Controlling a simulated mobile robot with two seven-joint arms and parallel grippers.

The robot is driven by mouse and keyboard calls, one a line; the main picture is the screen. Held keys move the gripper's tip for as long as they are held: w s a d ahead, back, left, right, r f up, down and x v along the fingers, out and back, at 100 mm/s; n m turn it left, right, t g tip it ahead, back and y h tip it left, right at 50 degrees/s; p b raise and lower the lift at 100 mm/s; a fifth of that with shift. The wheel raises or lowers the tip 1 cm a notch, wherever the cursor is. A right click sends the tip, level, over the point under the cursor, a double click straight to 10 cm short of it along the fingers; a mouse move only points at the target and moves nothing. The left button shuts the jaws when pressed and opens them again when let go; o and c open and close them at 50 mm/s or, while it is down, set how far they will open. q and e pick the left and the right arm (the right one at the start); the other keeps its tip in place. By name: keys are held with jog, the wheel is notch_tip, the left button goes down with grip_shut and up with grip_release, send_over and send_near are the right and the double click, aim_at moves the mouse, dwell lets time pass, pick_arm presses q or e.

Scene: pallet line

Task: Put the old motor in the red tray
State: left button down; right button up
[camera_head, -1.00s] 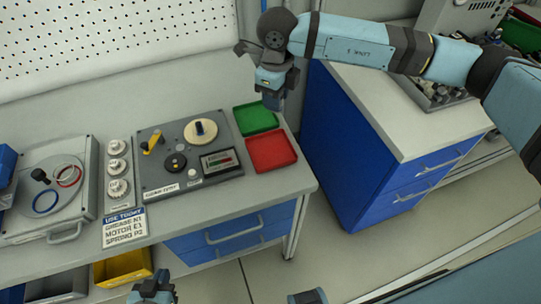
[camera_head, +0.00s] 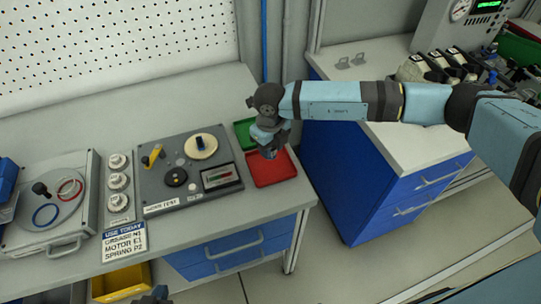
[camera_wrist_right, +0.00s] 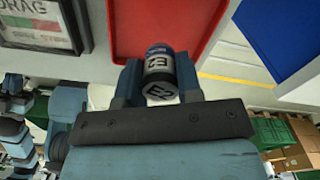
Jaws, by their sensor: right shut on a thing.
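In the head view the motor is mostly hidden by the gripper. Only the tip of my left gripper (camera_head: 153,296) shows at the bottom edge.
A green tray (camera_head: 243,133) sits behind the red one, partly covered by my gripper. The test panel (camera_head: 190,165) with knobs and a gauge stands just left of the trays. A sign (camera_head: 124,243) lies at the bench front. A blue cabinet (camera_head: 340,165) stands to the right.

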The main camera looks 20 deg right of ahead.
aim_at(271, 166)
notch_tip(271, 166, down, 4)
jog(key=shift+f, duration=0.55)
jog(key=o, duration=0.9)
jog(key=shift+o, duration=0.2)
jog(key=shift+r, duration=0.2)
notch_tip(271, 166, up, 11)
jog(key=shift+r+b, duration=0.1)
jog(key=shift+b, duration=0.55)
jog(key=shift+r, duration=0.4)
